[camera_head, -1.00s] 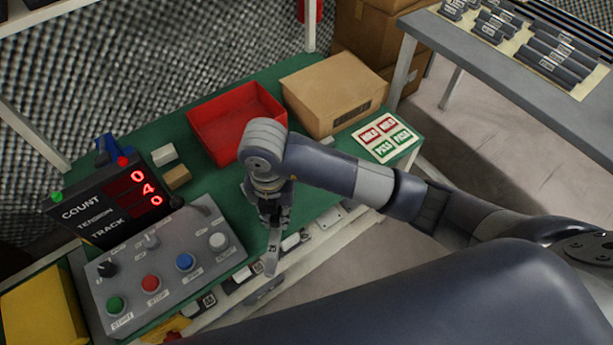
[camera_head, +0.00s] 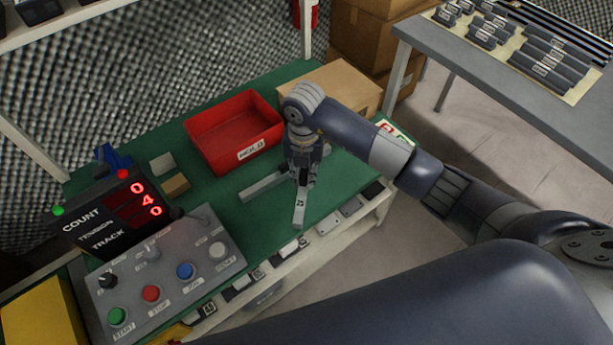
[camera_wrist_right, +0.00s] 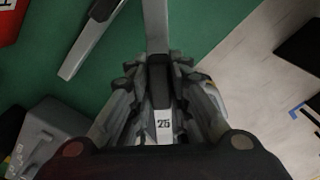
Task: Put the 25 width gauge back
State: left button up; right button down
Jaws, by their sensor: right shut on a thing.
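My right gripper (camera_head: 301,176) is shut on the 25 width gauge (camera_head: 299,212), a light grey bar with a white label reading 25. In the right wrist view the gauge (camera_wrist_right: 156,30) runs lengthwise between the fingers, its label facing the camera. The gripper is over the front part of the green bench, right of the control panel. Another grey bar (camera_head: 262,186) lies on the green top just left of the gripper; it also shows in the right wrist view (camera_wrist_right: 88,45). The gauge's far end is partly hidden by the gripper. My left gripper is not in view.
A red HOLD bin (camera_head: 235,130) and a cardboard box (camera_head: 335,83) stand behind the gripper. The control panel (camera_head: 165,270) with buttons and the count display (camera_head: 110,215) are at left. Several labelled slots (camera_head: 290,250) line the bench's front edge. A grey table stands at upper right.

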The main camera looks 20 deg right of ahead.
aim_at(306, 177)
jog(key=f, duration=0.2)
jog(key=shift+w+d+f, duration=0.4)
jog(key=shift+f, duration=0.4)
jog(key=shift+f, duration=0.1)
jog(key=shift+f, duration=0.4)
jog(key=c, duration=1.5)
grip_release()
jog(key=shift+r, duration=0.15)
jog(key=shift+r+p, duration=0.3)
jog(key=shift+r, duration=0.1)
notch_tip(306, 177, up, 12)
jog(key=shift+f+b, duration=0.1)
jog(key=shift+b, duration=0.3)
